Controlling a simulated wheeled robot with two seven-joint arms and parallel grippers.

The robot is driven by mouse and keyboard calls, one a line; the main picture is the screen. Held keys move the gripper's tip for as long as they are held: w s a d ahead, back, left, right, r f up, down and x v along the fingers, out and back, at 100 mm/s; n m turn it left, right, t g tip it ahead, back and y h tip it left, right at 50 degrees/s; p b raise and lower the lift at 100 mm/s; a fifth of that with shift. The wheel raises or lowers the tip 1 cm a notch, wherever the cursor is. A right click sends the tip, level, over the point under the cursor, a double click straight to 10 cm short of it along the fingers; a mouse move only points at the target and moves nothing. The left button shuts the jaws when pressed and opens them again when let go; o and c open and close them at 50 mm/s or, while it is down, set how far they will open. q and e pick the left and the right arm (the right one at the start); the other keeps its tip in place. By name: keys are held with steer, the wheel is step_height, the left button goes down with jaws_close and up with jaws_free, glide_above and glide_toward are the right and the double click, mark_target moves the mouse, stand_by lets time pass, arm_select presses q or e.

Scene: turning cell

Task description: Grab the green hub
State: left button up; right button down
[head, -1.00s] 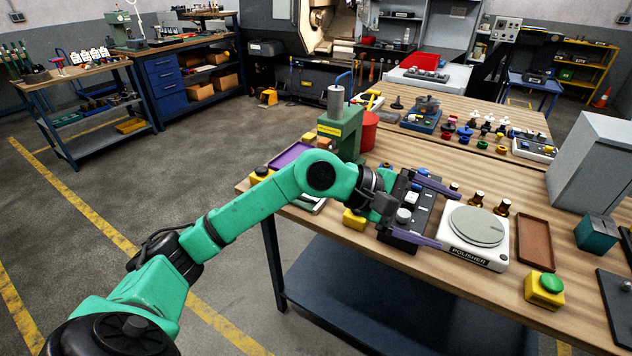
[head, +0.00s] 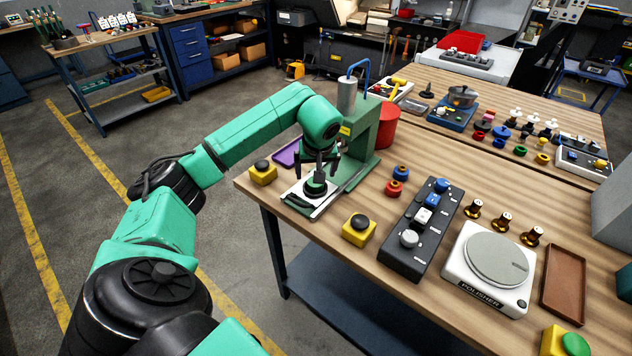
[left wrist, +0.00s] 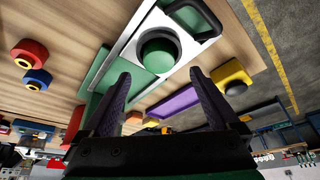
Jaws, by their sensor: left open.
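A dark green round hub (left wrist: 158,49) sits on the white plate of the press's base, close ahead of my left fingertips in the left wrist view. In the head view the hub (head: 315,188) is partly covered by my gripper. My left gripper (head: 317,172) points down above it beside the green press (head: 362,140). In the left wrist view its two purple fingers (left wrist: 160,74) are spread apart with nothing between them. The hub lies just beyond the tips, apart from them as far as I can tell. My right gripper does not show.
The press column stands close to the right of my left gripper. Red and blue hubs (head: 394,188), a yellow button box (head: 359,230), a black switch box (head: 420,228) and a polisher (head: 490,265) stand further right. A purple tray (head: 287,153) lies behind the plate.

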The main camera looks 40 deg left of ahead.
mark_target(316, 185)
arm_select(q)
steer(key=p+x, duration=0.1)
steer(key=x, duration=0.3)
steer(key=shift+d, duration=0.1)
steer(key=shift+s+f, duration=0.1)
steer(key=c, duration=1.4)
jaws_close()
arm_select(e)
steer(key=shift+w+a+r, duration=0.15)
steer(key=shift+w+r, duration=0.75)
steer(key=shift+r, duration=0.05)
